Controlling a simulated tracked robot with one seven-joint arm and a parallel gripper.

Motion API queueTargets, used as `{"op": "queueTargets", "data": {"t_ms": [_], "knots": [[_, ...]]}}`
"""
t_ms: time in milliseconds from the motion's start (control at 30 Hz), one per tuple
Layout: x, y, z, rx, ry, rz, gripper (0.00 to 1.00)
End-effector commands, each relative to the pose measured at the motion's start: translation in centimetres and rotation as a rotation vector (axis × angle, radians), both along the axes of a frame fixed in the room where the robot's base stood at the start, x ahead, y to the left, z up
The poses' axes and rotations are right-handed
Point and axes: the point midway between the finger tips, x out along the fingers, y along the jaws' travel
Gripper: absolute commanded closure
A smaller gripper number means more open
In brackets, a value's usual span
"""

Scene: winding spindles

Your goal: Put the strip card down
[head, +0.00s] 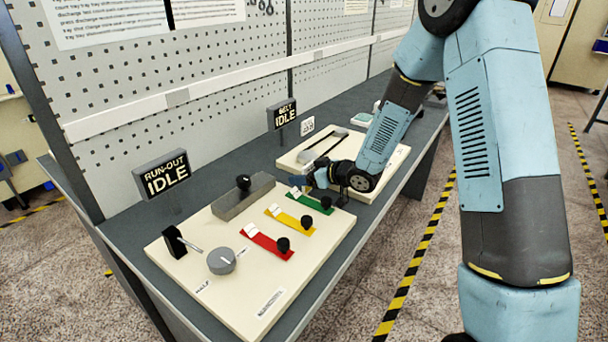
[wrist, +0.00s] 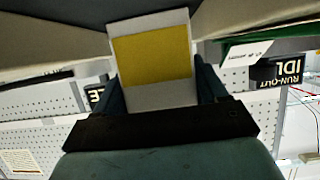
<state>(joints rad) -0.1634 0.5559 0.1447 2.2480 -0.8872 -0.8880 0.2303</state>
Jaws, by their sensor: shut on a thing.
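The strip card (wrist: 152,58) is white with a broad yellow patch and shows in the wrist view. It stands between the two fingers of my gripper (wrist: 160,85), which is shut on it. In the head view my gripper (head: 320,178) is low over the bench, near the gap between the two cream boards and close to the green strip (head: 308,200). I cannot make out the card clearly in the head view. What lies directly under the card is hidden.
The near cream board (head: 275,300) carries red, yellow and green strips with black knobs, a grey dial (head: 221,261), a black switch (head: 174,242) and a grey block (head: 243,197). Two IDLE signs (head: 162,176) stand behind. A second cream board (head: 385,165) lies beyond my gripper.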

Motion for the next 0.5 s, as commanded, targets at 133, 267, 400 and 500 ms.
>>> {"op": "queueTargets", "data": {"t_ms": [133, 267, 400, 500], "knots": [[0.0, -0.01, -0.16, 0.0, 0.001, 0.0, 0.21], [0.02, -0.03, -0.15, 0.0, 0.001, 0.0, 0.09], [0.03, -0.06, -0.14, 0.0, 0.0, -0.001, 0.03], [0.03, -0.07, -0.13, 0.0, 0.0, -0.001, 0.03]]}}
